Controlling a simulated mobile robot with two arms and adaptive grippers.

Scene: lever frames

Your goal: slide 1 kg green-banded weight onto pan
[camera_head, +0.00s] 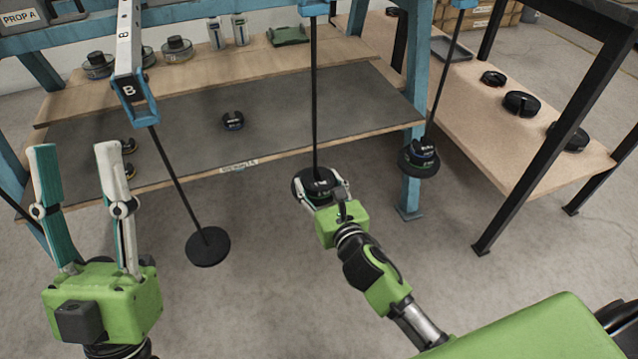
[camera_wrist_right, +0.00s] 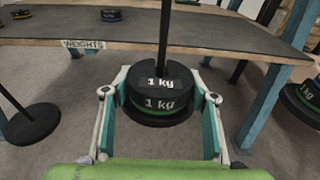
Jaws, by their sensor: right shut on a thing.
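The green-banded weight (camera_wrist_right: 158,95) is a black disc with white "1 kg" labels and a green band low on its side. In the head view the weight (camera_head: 318,181) is at the middle hanging rod (camera_head: 314,90). My right gripper (camera_head: 322,192) is shut on it, with one finger on each side; the right wrist view shows both fingers (camera_wrist_right: 160,112). The rod rises at the weight's far side or slot; I cannot tell how deep it sits. The pan under the weight is mostly hidden, and contact cannot be told. My left gripper (camera_head: 76,160) is open, empty and upright at left.
An empty round pan (camera_head: 208,246) hangs from the beam marked B. Another rod at right holds stacked weights (camera_head: 420,155). A weight (camera_head: 233,120) sits on the grey shelf (camera_head: 290,105). Black slotted discs (camera_head: 520,103) lie on the right table. A blue post (camera_head: 411,180) stands near.

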